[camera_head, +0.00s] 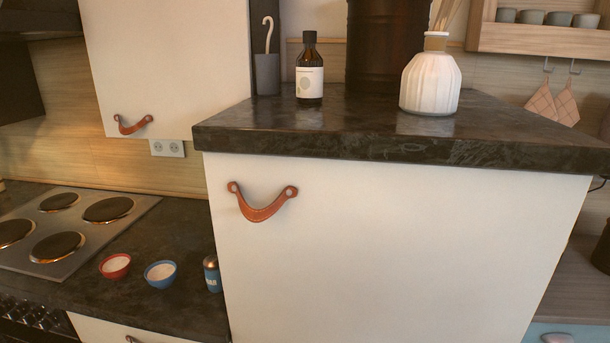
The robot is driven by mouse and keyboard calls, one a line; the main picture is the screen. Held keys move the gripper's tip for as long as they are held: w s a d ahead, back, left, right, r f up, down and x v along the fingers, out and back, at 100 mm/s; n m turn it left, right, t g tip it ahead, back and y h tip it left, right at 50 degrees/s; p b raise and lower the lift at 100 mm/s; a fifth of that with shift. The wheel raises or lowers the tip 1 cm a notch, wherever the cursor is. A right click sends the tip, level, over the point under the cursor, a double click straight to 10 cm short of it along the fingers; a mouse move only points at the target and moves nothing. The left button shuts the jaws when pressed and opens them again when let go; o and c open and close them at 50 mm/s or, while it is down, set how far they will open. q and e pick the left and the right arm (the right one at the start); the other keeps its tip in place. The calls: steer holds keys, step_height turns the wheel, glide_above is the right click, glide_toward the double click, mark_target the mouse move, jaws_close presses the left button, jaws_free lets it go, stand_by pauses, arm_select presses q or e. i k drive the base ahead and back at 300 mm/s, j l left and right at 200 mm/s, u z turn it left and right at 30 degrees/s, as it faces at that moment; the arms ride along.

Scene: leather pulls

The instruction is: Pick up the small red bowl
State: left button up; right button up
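The small red bowl (115,266) stands upright on the dark counter (190,308), just right of the stove. It holds something pale. A blue bowl (160,274) with similar pale contents stands close to its right, with a small gap between them. Neither of my grippers shows in the head view, so nothing is seen near the red bowl.
A blue jar (212,274) stands right of the blue bowl, against the white cabinet (400,240). The stove (75,228) has several burners. A higher dark top (380,133) carries a brown bottle (309,70) and white vase (431,80). A leather pull (262,212) sticks out.

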mark_target(116, 267)
steer(key=u, duration=1.3)
